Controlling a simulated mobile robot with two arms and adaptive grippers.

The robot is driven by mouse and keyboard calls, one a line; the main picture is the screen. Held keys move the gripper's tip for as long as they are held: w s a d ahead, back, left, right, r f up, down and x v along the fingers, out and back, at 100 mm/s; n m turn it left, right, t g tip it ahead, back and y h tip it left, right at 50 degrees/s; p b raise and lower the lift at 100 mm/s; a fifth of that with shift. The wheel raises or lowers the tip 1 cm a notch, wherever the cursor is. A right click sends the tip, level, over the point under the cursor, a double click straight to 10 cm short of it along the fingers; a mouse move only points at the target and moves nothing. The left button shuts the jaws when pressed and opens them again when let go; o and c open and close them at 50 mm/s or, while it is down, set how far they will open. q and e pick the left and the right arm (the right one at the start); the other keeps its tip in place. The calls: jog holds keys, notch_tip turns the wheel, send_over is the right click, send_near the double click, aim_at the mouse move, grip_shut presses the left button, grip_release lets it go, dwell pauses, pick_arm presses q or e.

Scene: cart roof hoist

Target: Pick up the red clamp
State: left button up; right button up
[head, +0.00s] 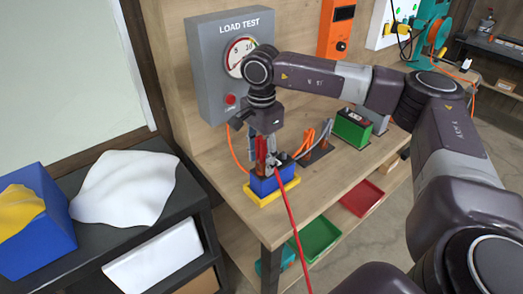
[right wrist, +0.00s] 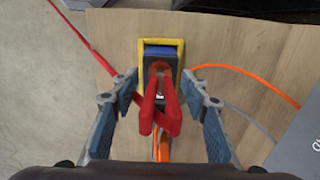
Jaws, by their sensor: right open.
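The red clamp (right wrist: 160,112) stands with its two handles toward the camera in the right wrist view, at the blue block (right wrist: 160,50) in its yellow tray (right wrist: 143,58). In the head view the clamp (head: 260,146) is partly hidden by my gripper. My right gripper (right wrist: 161,90) is open, one finger on each side of the clamp, with visible gaps. In the head view the right gripper (head: 268,155) points down above the blue block (head: 265,184). Whether the clamp's jaws grip anything is hidden. My left gripper is not in view.
A red cable (head: 292,220) hangs over the bench's front edge. The grey load test box (head: 208,72) stands close behind my gripper. A green box (head: 350,130) and orange cables (head: 308,138) are to the right. A dark cabinet (head: 60,268) with a blue box (head: 45,240) is left.

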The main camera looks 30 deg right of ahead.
aim_at(261, 138)
grip_shut()
dwell(0.3)
jog(key=shift+r, duration=0.1)
notch_tip(261, 138, up, 13)
jog(key=shift+w+a+r+b, duration=0.1)
jog(key=shift+b, duration=1.15)
notch_tip(261, 138, up, 7)
jog(key=p, duration=0.1)
jog(key=shift+p, duration=0.3)
jog(key=shift+f, duration=0.2)
